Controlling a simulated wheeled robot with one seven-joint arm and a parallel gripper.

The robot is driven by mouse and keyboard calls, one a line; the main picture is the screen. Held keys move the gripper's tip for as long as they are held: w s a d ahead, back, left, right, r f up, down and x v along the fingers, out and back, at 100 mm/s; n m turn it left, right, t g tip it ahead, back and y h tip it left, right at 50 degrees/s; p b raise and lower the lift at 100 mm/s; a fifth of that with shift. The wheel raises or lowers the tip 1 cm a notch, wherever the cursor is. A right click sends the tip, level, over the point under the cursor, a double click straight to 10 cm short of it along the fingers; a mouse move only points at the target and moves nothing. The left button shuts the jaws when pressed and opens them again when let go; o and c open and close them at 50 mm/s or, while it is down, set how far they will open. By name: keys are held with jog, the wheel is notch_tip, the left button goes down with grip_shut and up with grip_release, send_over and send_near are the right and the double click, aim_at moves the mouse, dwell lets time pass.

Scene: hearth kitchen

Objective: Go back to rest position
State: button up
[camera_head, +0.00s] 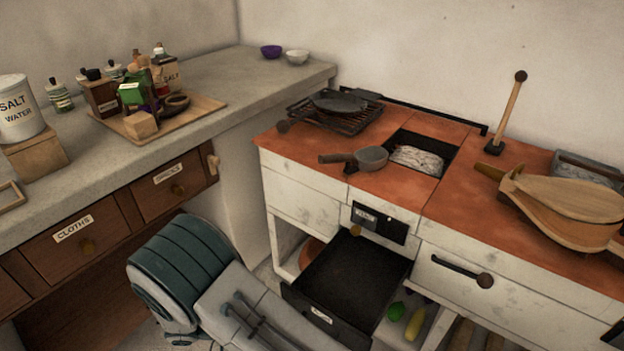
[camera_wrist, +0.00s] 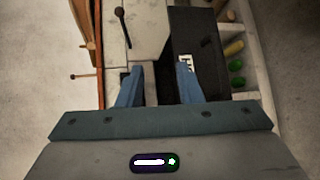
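My gripper (camera_wrist: 159,72) shows in the wrist view as two blue fingers with a wide gap between them. Nothing is held between them; white cabinet front shows in the gap. In the head view my teal and grey arm fills the lower middle, left of a pulled-out black drawer (camera_head: 352,278) under the stove; the fingers cannot be made out there. The drawer also shows in the wrist view (camera_wrist: 192,38), behind and right of the fingers. Its inside looks empty in the head view.
The stove top (camera_head: 392,186) holds a small pan (camera_head: 370,159), a skillet on a rack (camera_head: 338,102) and bellows (camera_head: 570,200). Green and yellow produce (camera_head: 414,322) lies on a shelf right of the drawer. A stone counter (camera_head: 230,82) with a loaded tray (camera_head: 208,105) stands left.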

jog(key=s+d+r+m+y+p, duration=0.1)
jog(key=d+r+y+p, duration=0.4)
jog(key=r, duration=0.9)
jog(key=s+d+r+m+y+p, duration=0.1)
jog(key=d+r+y+p, duration=0.4)
jog(key=d+r+p, duration=0.4)
jog(key=s+d+r+m+y+p, duration=0.1)
jog(key=d+r+y+p, duration=0.4)
jog(key=r, duration=1.6)
jog(key=s+d+p, duration=0.1)
jog(key=d+p, duration=0.1)
jog(key=p, duration=0.1)
jog(key=shift+w+d, duration=0.1)
jog(key=shift+d, duration=0.05)
